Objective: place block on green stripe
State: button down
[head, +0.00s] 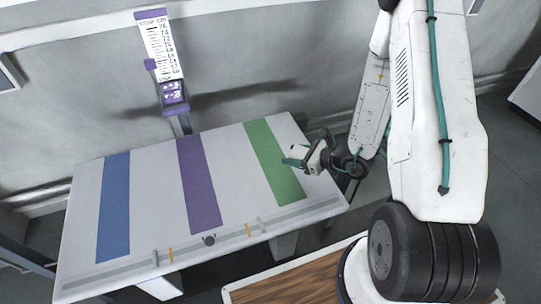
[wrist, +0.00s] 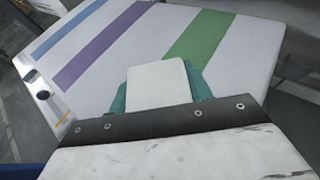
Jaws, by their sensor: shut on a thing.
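A white block (wrist: 158,82) sits between the teal fingers of my gripper in the wrist view. My gripper (head: 303,153) is shut on it, at the right part of the board and beside the green stripe (head: 270,155) in the head view. The green stripe also shows in the wrist view (wrist: 203,38), running away from the block's far end. I cannot tell whether the block touches the board or hangs above it. The block is hard to make out in the head view.
The pale board (head: 160,180) also bears a purple stripe (head: 198,185) in the middle and a blue stripe (head: 115,205) at left. A ruled front rail (head: 190,250) has a dark knob (head: 209,240). A purple-and-white scale post (head: 162,55) stands behind the board.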

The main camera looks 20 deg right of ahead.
jog(key=shift+n+g+y, duration=0.4)
jog(key=shift+n, duration=0.1)
jog(key=s+f, duration=0.1)
jog(key=s, duration=0.1)
jog(key=s+a, duration=0.1)
jog(key=s, duration=0.1)
jog(key=s+f, duration=0.1)
jog(key=s, duration=0.1)
jog(key=shift+a+f, duration=0.35)
send_over(269, 160)
jog(key=shift+f, duration=0.7)
jog(key=shift+w+f, duration=0.15)
jog(key=shift+f, duration=1.65)
jog(key=c, duration=0.6)
grip_release()
jog(key=shift+f, duration=0.15)
jog(key=shift+c, duration=0.2)
